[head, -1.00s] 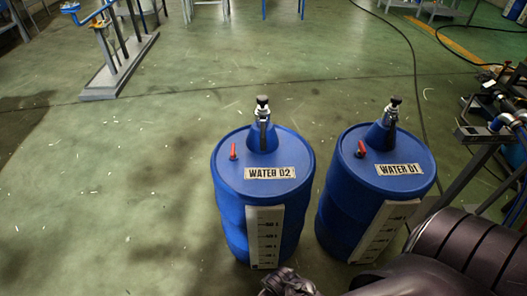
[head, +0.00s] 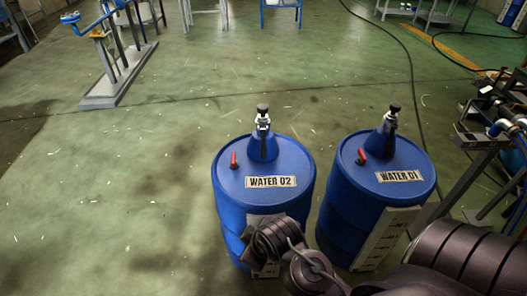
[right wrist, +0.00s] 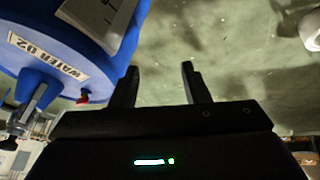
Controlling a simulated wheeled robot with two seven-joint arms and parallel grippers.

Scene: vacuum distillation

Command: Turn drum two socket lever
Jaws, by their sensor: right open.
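The blue drum labelled WATER 02 (head: 232,190) stands upright left of the other drum. On its top are a red lever (head: 233,161) and a raised blue socket with a metal and black fitting (head: 263,117). In the right wrist view the drum (right wrist: 60,28) fills the upper left, with the red lever (right wrist: 83,98) and the socket fitting (right wrist: 28,108) showing. My right gripper (right wrist: 160,75) is open and empty, its fingers beside the drum and apart from the lever. In the head view my right arm covers part of the drum's front. My left gripper is not in view.
The blue drum labelled WATER 01 (head: 350,215) stands close on the right, with its own red lever. A metal frame with hoses (head: 480,140) is at the right edge. The green floor (head: 110,200) left of the drums is clear.

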